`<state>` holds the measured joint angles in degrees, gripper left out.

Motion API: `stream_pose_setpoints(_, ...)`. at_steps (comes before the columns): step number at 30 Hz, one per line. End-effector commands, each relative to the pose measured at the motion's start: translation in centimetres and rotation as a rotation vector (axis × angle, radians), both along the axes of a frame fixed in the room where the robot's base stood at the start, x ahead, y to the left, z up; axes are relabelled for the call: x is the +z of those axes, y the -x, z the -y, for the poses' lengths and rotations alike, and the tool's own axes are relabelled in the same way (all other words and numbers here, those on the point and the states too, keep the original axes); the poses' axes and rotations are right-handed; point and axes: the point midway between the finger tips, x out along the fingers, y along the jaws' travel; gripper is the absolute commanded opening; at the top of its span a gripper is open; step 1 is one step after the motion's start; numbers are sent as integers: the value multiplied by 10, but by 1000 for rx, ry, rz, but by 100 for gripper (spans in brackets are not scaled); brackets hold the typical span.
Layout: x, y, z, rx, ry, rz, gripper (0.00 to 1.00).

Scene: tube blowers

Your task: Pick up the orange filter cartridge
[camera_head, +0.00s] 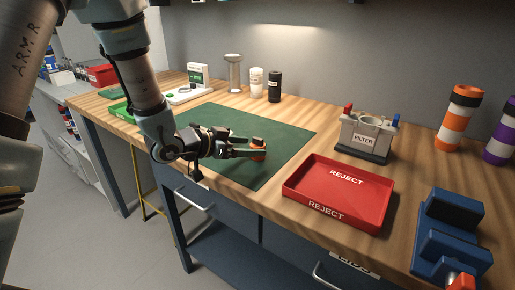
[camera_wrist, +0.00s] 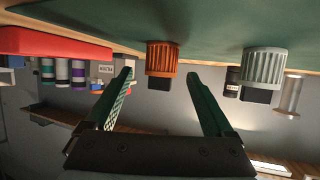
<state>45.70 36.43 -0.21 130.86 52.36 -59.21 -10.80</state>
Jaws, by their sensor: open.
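A red reject tray (camera_head: 340,190) lies right of the green mat (camera_head: 285,130). A filter holder (camera_head: 367,138) stands behind the tray. A pale jar (camera_head: 257,80) and a black cylinder (camera_head: 275,87) stand behind the mat. A blue fixture (camera_head: 450,232) is at front right.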

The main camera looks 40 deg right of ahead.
Motion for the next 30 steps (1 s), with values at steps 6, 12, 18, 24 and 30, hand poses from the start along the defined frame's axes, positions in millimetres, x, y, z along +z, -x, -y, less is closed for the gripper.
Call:
stream_pose_setpoints(6, -11, 0, 25, -1, -1, 0, 87)
stream_pose_setpoints(12, -14, 0, 29, 1, 0, 0, 87)
stream_pose_setpoints(18, -14, 0, 29, 1, 0, 0, 77)
stream_pose_setpoints(24, -14, 0, 29, 1, 0, 0, 55)
stream_pose_setpoints(30, -14, 0, 29, 1, 0, 0, 32)
